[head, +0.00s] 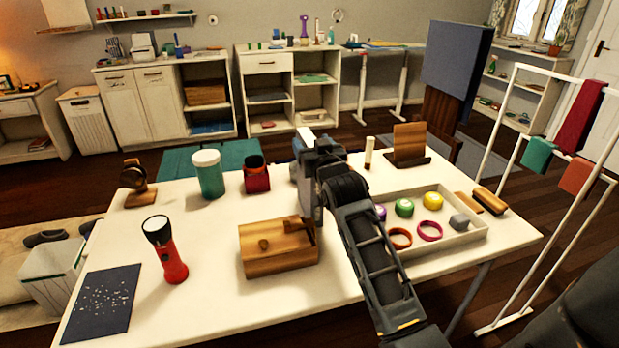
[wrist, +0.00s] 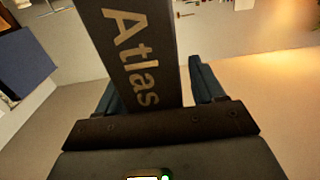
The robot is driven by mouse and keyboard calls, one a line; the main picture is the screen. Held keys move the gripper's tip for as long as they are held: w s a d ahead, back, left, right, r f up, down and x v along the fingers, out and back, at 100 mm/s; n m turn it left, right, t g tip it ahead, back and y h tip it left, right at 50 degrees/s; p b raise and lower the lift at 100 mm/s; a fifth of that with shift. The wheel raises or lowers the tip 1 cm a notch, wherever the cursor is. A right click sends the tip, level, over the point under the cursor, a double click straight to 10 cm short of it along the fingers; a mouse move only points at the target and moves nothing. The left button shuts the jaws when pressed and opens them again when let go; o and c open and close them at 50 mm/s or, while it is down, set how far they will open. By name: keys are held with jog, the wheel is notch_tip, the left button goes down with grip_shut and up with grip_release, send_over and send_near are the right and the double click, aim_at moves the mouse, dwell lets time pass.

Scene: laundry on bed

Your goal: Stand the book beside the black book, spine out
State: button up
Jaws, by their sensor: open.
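My gripper (wrist: 157,85) is open in the wrist view, with a blue finger on each side of a dark book lettered "Atlas" (wrist: 137,50). A gap shows between the book and the right finger. The left finger is close to the book's edge; I cannot tell if they touch. In the head view my gripper (head: 316,150) is above the far middle of the white table (head: 210,305), largely hidden by my own wrist. I cannot tell which of the task's books the lettered one is, and I cannot make out a second book.
Around the arm stand a wooden box (head: 278,250), a red cup (head: 257,178), a green jar (head: 208,174), a red flashlight (head: 171,258) and a shallow tray (head: 455,243) of small items. A wooden stand (head: 409,143) is at the back right. The table's front left has free room.

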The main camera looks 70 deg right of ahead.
jog(key=shift+c, duration=0.5)
grip_shut()
dwell(0.8)
jog(key=shift+r, duration=0.1)
